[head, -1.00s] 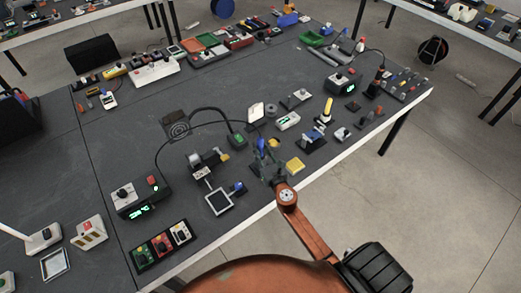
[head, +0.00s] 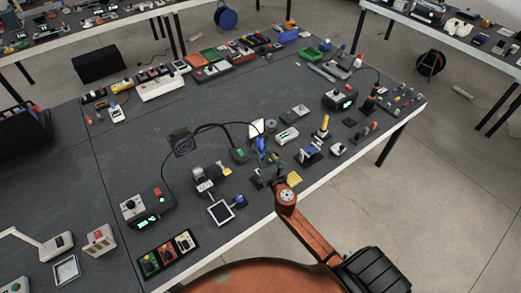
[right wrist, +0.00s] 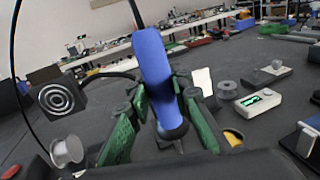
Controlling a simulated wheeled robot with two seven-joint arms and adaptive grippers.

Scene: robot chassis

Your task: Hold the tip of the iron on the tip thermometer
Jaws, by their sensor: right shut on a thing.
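My right gripper (head: 262,170) is shut on the blue handle of the iron (right wrist: 152,62), over the table's front part. In the right wrist view the green fingers (right wrist: 157,115) flank the handle, which stands nearly upright, leaning a little. Its dark lower end shows between the fingers; the tip itself is hidden. A small pale meter with a green display (right wrist: 260,101), probably the tip thermometer, lies on the table to the right of the fingers. It also shows in the head view (head: 287,136). The iron is apart from this meter. My left gripper is out of view.
A black station with green digits (head: 148,207) stands left, and another (head: 340,98) at the right. A black fan-like box (head: 182,142), a spool holder (head: 205,178) and a yellow pad (head: 294,179) surround the gripper. A dark cable arches behind it.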

